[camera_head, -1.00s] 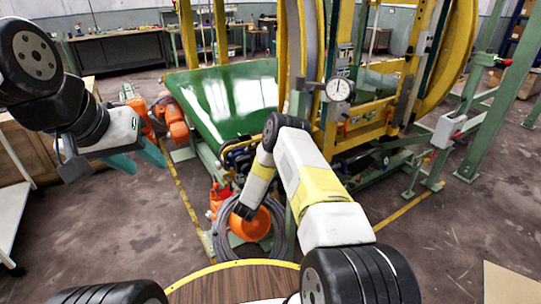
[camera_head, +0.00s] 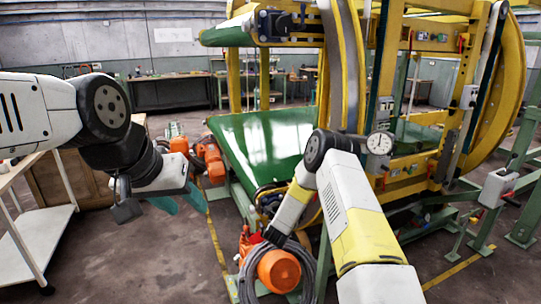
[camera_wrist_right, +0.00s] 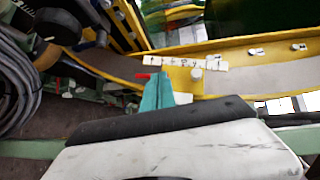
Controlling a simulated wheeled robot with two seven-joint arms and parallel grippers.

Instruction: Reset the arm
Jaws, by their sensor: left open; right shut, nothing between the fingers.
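My left gripper (camera_head: 182,202) hangs at the left of the head view, its two teal fingers apart and empty, above the floor. My right arm (camera_head: 350,200) reaches up from the bottom of the head view, bends at a black joint and folds down to the left. Its fingers cannot be made out there. In the right wrist view my right gripper (camera_wrist_right: 158,92) has its teal fingers together with nothing between them. They are in front of a yellow-edged part of the machine; whether they touch it is unclear.
The yellow ring inverter (camera_head: 345,70) with its green chute (camera_head: 265,145) stands ahead. Orange motors (camera_head: 278,270) and coiled grey cable (camera_head: 246,285) lie low near the right forearm. A white shelf cart (camera_head: 40,240) stands at left.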

